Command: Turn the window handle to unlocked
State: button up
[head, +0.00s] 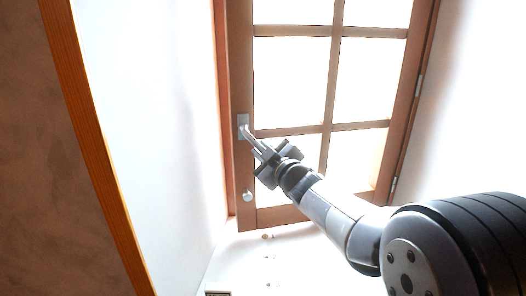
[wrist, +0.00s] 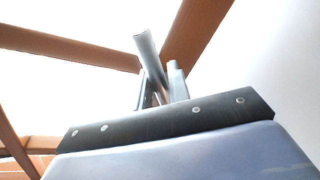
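The window handle (head: 243,127) is a grey metal lever on a plate on the left upright of the wooden window (head: 240,80). Its lever slants down and to the right in the head view. My gripper (head: 262,152) is at the lever's lower end. In the wrist view, the lever (wrist: 147,48) runs at a slant between the two fingers of my gripper (wrist: 161,88). The fingers are close together with the lever between them, and look shut on it. The lever's far end is partly hidden by the fingers. The window appears closed in its frame.
A round metal knob (head: 247,196) sits lower on the same upright. Hinges (head: 419,85) show on the window's right side. A white wall (head: 150,120) is close on the left, with a wooden edge (head: 95,150) nearer. A pale ledge (head: 285,250) lies below the window.

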grip_shut()
jog(key=shift+d, duration=0.1)
jog(key=r+n+p, duration=0.1)
jog(key=d+r+n+p, duration=0.1)
jog(key=n+p, duration=0.1)
jog(key=shift+w+d+n+g+h, duration=0.1)
jog(key=shift+d+n+g+h, duration=0.05)
jog(key=shift+n+g+h, duration=0.2)
jog(key=r+n+p, duration=0.1)
jog(key=n+h+p, duration=0.1)
jog(key=shift+d+r+n+g, duration=0.3)
jog(key=shift+r+n+g, duration=0.05)
jog(key=shift+w+d+r+n+h+p, duration=0.15)
jog(key=shift+r+n+p, duration=0.25)
jog(key=shift+n, duration=0.2)
jog(key=shift+s+a+r+n+h+p, duration=0.1)
jog(key=shift+r+n+p, duration=0.15)
jog(key=shift+n+p, duration=0.25)
jog(key=shift+d, duration=0.1)
jog(key=shift+o, duration=2)
grip_release()
